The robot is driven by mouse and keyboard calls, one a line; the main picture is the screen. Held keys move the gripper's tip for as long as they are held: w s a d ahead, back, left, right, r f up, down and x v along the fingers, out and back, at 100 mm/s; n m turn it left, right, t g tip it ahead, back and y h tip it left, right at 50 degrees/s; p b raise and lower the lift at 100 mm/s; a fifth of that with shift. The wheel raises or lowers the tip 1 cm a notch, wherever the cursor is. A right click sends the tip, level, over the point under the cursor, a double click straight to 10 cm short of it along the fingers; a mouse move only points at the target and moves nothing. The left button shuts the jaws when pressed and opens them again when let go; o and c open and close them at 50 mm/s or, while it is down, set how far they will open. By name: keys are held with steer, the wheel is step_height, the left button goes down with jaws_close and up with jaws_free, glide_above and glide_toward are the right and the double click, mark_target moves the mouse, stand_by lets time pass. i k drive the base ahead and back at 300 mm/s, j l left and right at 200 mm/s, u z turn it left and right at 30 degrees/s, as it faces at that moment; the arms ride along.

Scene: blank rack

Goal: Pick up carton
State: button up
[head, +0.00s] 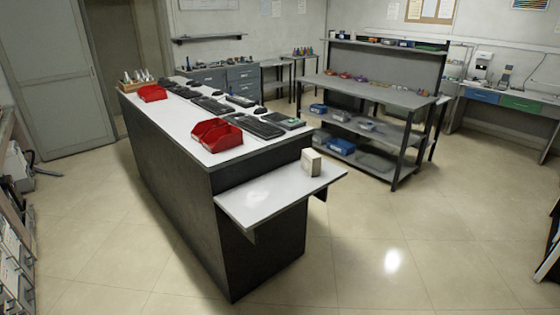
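A small beige-white carton (311,162) stands upright on a low white side shelf (262,203) at the front end of the dark counter. It sits near the shelf's back right part, close to the counter's end. The space around it on the shelf is bare. My gripper does not show in the head view, so its place and state are hidden.
The dark counter (195,200) has red bins (216,135) and several keyboards (255,126) on its white top. A grey workbench (375,92) with lower shelves stands behind to the right. The tiled floor (400,245) in front and to the right is clear.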

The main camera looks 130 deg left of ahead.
mark_target(310, 162)
steer(key=u, duration=4.05)
steer(key=i+l+u, duration=0.1)
steer(key=i, duration=0.4)
steer(key=i+l, duration=0.15)
steer(key=i, duration=0.35)
steer(key=i+l+u, duration=0.15)
steer(key=i, duration=0.35)
steer(key=i+l, duration=0.15)
steer(key=i, duration=0.3)
steer(key=i+l+u, duration=0.15)
steer(key=i, duration=0.35)
steer(key=i+l, duration=0.3)
steer(key=i, duration=0.2)
steer(key=i+l+u, duration=0.15)
steer(key=i, duration=0.3)
steer(key=l, duration=0.1)
